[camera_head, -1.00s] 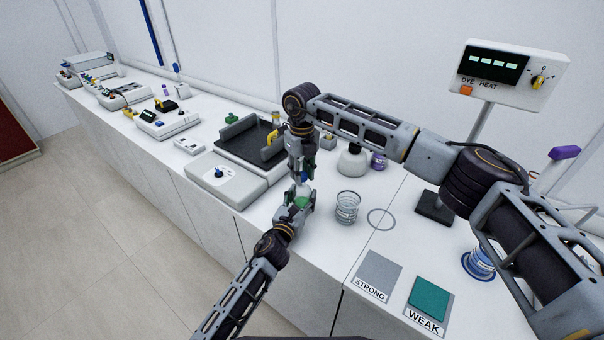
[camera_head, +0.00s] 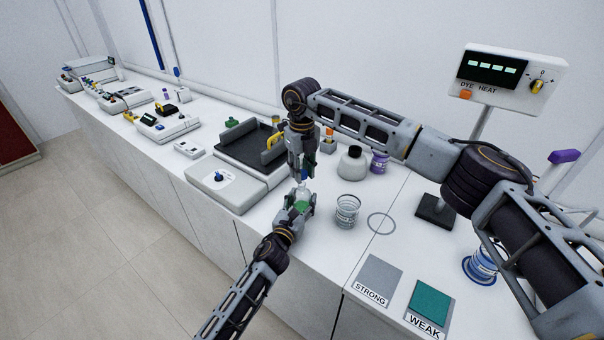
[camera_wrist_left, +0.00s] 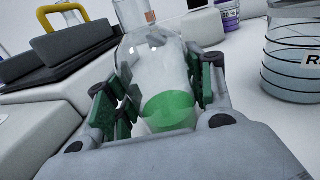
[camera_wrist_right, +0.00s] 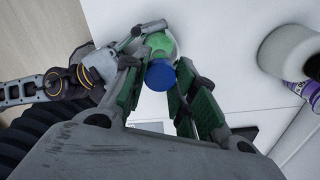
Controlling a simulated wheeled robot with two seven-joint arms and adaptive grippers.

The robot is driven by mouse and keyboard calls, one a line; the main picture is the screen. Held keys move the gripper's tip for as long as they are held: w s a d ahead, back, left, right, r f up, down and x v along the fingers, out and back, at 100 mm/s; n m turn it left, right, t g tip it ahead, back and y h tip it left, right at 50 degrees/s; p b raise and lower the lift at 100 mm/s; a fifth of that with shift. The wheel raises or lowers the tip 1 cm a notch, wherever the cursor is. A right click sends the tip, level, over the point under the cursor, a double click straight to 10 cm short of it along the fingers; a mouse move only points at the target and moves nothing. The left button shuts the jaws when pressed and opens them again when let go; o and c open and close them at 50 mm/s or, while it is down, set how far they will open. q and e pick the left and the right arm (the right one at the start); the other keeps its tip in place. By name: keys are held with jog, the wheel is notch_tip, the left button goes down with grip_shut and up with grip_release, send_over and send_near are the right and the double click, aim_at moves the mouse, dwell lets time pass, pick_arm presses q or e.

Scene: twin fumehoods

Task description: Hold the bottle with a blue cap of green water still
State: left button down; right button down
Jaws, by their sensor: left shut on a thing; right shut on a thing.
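The clear bottle (camera_head: 303,202) with green water (camera_wrist_left: 168,110) stands about upright between the fingers of my left gripper (camera_head: 299,205), which is shut on its body. In the left wrist view its neck leaves the top of the frame. The blue cap (camera_wrist_right: 160,75) is between the fingers of my right gripper (camera_wrist_right: 165,85), which is shut on it directly above the bottle. In the right wrist view the green water shows beyond the cap. I cannot tell whether the cap still sits on the neck or is apart from it.
A white flask (camera_head: 352,163) and a purple-labelled jar (camera_head: 379,163) are behind. STRONG (camera_head: 379,275) and WEAK (camera_head: 430,303) pads lie front right.

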jog(key=shift+r, duration=1.2)
pick_arm(q)
jog(key=c, duration=0.5)
grip_release()
jog(key=shift+s, duration=0.15)
jog(key=shift+v, duration=5.85)
